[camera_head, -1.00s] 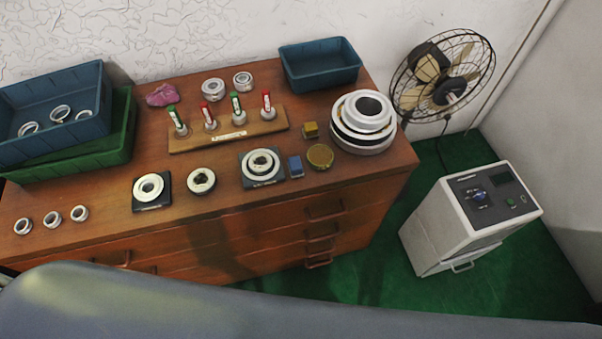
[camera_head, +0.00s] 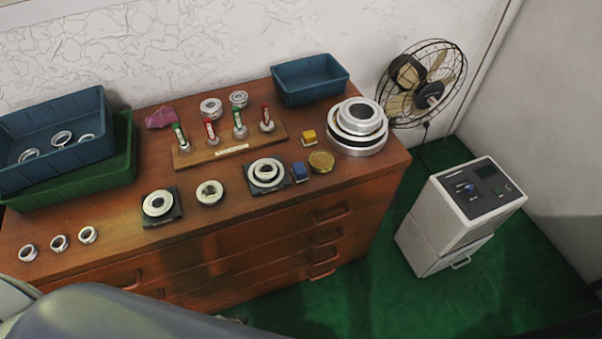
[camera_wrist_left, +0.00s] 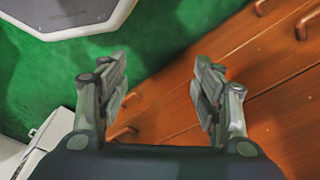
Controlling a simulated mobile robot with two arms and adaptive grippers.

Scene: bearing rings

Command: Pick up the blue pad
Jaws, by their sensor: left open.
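The blue pad (camera_head: 300,171) is a small blue block on the wooden cabinet top, near its front edge. It stands between a bearing on a black square plate (camera_head: 266,173) and a round gold tin (camera_head: 321,162). My left gripper (camera_wrist_left: 158,78) shows in the left wrist view, open and empty. Beneath it are green floor and the cabinet's drawer fronts; the blue pad is not in that view. Neither gripper shows in the head view.
A yellow block (camera_head: 308,138) and stacked large rings (camera_head: 357,128) stand near the pad. A wooden rack (camera_head: 205,156) holds several capped posts behind. Blue bin (camera_head: 311,80) sits at the back. A white machine (camera_head: 462,214) and fan (camera_head: 428,84) are right of the cabinet.

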